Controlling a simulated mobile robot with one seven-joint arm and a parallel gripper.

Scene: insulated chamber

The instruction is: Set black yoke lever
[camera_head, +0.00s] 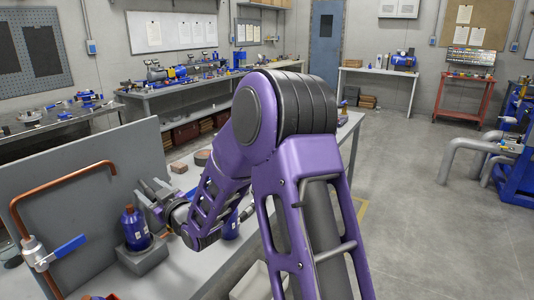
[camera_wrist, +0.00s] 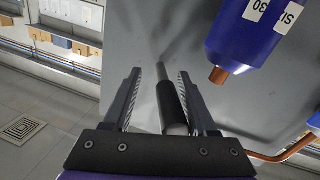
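A black lever grip (camera_wrist: 171,103) on a thin grey rod shows in the wrist view, between the two fingers of my gripper (camera_wrist: 160,74). The fingers are apart, with a gap visible on both sides of the grip, though I cannot tell how deep it sits between them. In the head view my gripper (camera_head: 150,194) is over the bench beside the grey upright panel, above and right of a blue bottle (camera_head: 135,230). The lever cannot be made out there, and my arm hides part of the bench.
The blue bottle, with a copper tip, shows close at the wrist view's upper right (camera_wrist: 250,35). A copper pipe (camera_head: 75,177) with a blue-handled valve (camera_head: 68,250) stands at the left against the grey panel (camera_head: 110,165). Open floor (camera_head: 430,225) lies to the right.

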